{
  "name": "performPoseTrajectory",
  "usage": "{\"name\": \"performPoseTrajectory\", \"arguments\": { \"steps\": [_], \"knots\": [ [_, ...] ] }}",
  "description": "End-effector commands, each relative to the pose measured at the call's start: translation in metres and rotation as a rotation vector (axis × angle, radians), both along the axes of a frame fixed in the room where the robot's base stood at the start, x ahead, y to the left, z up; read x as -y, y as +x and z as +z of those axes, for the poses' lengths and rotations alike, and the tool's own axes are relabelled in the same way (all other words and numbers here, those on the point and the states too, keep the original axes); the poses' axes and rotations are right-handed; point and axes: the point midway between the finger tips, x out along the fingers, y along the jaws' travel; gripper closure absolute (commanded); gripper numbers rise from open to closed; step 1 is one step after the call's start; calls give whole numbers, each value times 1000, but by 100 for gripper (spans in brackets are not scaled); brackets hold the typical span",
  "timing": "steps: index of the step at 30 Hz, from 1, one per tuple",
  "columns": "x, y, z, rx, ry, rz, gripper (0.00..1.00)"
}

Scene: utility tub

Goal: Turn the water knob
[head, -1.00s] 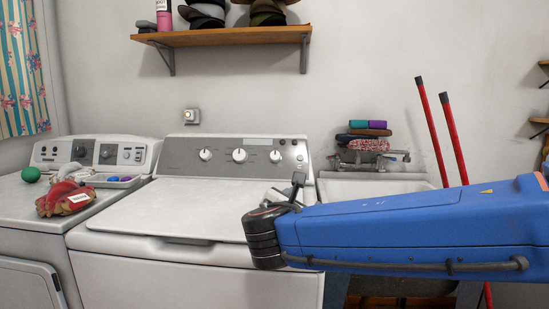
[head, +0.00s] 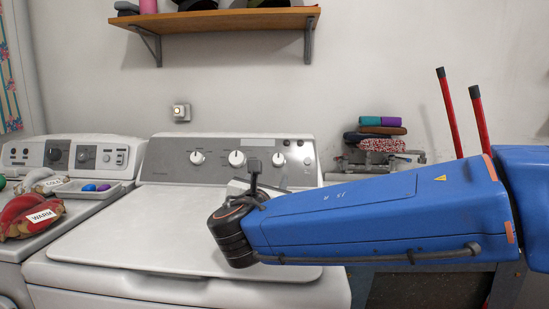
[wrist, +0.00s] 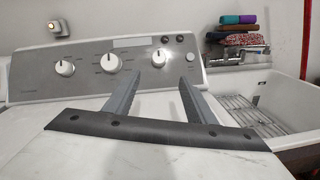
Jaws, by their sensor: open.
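The washer's grey control panel (head: 220,176) carries three white knobs: left (head: 197,158), middle (head: 237,158) and right (head: 279,160). I cannot read which is the water knob. In the wrist view the left knob (wrist: 64,68), middle knob (wrist: 110,62) and right knob (wrist: 159,58) show clearly. My gripper (wrist: 158,78) is open and empty, its two fingers apart and pointing at the panel. The right knob appears between and beyond the fingertips, with no contact visible.
The white washer lid (head: 150,245) lies shut below. At right is a utility tub (wrist: 285,95) with a wire rack, a tap (wrist: 228,56) and stacked folded cloths (wrist: 238,30). Red poles (head: 450,112) lean behind my arm. Bags labelled WARM (head: 30,215) and COLD lie at left.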

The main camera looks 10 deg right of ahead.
Motion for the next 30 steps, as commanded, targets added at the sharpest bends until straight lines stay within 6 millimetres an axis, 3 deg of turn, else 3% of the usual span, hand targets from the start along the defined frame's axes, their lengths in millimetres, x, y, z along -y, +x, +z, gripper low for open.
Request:
{"name": "performPoseTrajectory", "arguments": {
  "steps": [11,30],
  "knots": [
    [11,23,0,0,1,-3,50],
    [44,103,0,0,0,-4,50]
  ]
}}
